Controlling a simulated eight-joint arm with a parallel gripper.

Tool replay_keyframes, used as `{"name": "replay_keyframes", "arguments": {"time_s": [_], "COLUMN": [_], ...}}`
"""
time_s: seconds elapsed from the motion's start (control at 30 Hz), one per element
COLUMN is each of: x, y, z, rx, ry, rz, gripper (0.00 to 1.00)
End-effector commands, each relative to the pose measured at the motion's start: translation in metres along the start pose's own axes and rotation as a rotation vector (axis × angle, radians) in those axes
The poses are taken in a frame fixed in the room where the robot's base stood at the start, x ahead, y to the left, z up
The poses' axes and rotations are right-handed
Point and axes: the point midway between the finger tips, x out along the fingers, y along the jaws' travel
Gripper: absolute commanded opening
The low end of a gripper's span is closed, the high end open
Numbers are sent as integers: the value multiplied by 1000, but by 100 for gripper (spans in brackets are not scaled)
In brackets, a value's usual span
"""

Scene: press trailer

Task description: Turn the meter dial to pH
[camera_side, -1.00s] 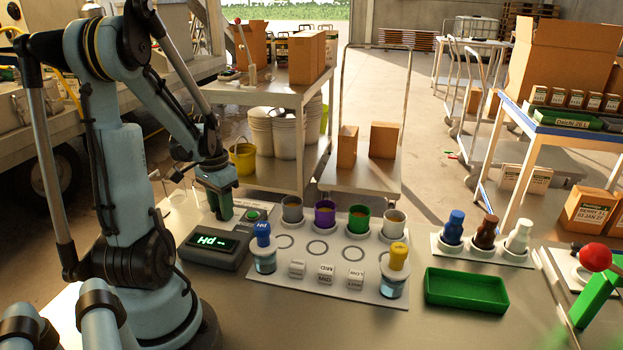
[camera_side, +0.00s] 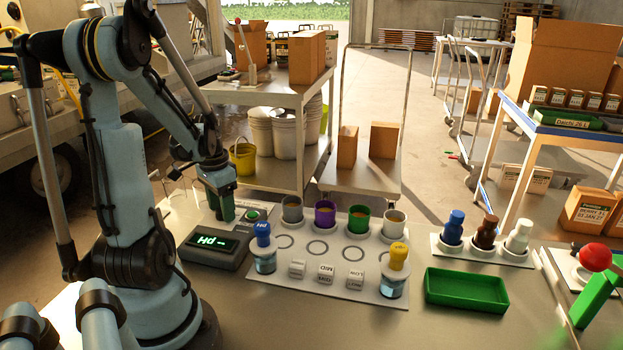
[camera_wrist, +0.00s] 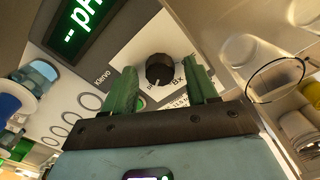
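The meter (camera_side: 213,247) is a dark grey box on the table beside my arm, with a lit green display. In the wrist view its display (camera_wrist: 82,18) reads "pH" with dashes. The dial (camera_wrist: 160,69) is a round black knob on a pale panel with small printed labels, one of them "Bx". Its pointer setting is too small to read surely. My gripper (camera_side: 224,208) points down by the meter, hiding the dial in the side view. In the wrist view my gripper's green fingers (camera_wrist: 161,65) are apart, one on each side of the knob, with visible gaps; it holds nothing.
A white board (camera_side: 335,265) with several coloured cups and blue- and yellow-capped bottles stands right of the meter. A green tray (camera_side: 466,290) and a rack of bottles (camera_side: 482,247) are farther right. A yellow bucket (camera_side: 243,158) and cart stand behind.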

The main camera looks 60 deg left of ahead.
Motion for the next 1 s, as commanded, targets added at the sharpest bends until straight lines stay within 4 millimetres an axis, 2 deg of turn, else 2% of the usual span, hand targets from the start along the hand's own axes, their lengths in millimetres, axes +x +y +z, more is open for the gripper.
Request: {"name": "replay_keyframes", "arguments": {"time_s": [0.3, 0.47, 1.0], "x": [0, -8, -82], "y": [0, 0, 0], "z": [0, 0, 0], "rx": [-1, -1, -1], "ry": [0, 0, 0], "rz": [0, 0, 0], "gripper": [61, 61, 61]}}
